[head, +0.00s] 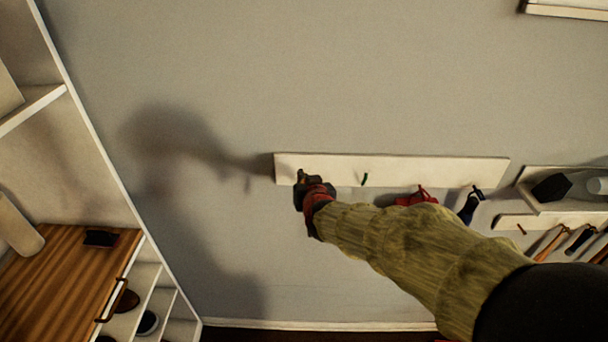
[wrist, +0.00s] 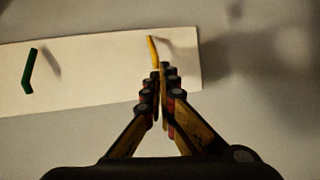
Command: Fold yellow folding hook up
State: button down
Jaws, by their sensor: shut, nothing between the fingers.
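The yellow hook (wrist: 153,50) sticks out from the white wall board (wrist: 95,75) in the wrist view, near the board's right end there. Its lower part runs down to my fingertips; I cannot tell whether they touch it. My gripper (wrist: 160,72) is shut and empty, its tips in front of the board just below the hook's visible part. In the head view my gripper (head: 300,178) is at the left end of the board (head: 440,170), and I cannot make out the yellow hook, which seems hidden by the gripper.
A green hook (head: 364,179) is on the same board, also seen in the wrist view (wrist: 30,72). A red item (head: 415,197) and a dark item (head: 470,203) hang further right. A shelf unit with a wooden top (head: 60,285) stands left. The wall between is clear.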

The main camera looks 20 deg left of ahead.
jog(key=shift+w+r+p, duration=0.2)
jog(key=shift+w+p, duration=0.1)
jog(key=shift+p, duration=0.3)
jog(key=shift+w+a+r+p, duration=0.25)
jog(key=shift+w+p, duration=0.2)
jog(key=shift+p, duration=0.25)
jog(key=shift+d+r+p, duration=0.1)
jog(key=shift+r+p, duration=0.65)
jog(key=shift+r, duration=0.1)
jog(key=shift+r, duration=0.1)
